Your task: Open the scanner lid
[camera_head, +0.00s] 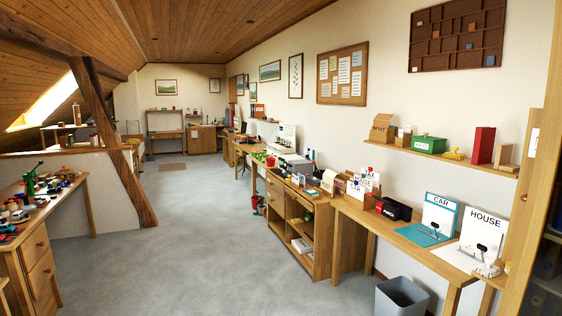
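A pale grey and white box-shaped device (295,163) sits on the wooden desk run along the right wall, in the middle distance. It looks like a scanner or printer, but it is too small to be sure. I cannot tell how its lid stands. A white upright panel (287,135) shows just behind it. Neither of my grippers is in view.
A wooden cabinet with open shelves (303,219) stands below the desk line. A grey bin (400,297) is on the floor at the lower right. A cluttered workbench (38,205) and a slanted timber post (117,150) are on the left. Grey floor between is clear.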

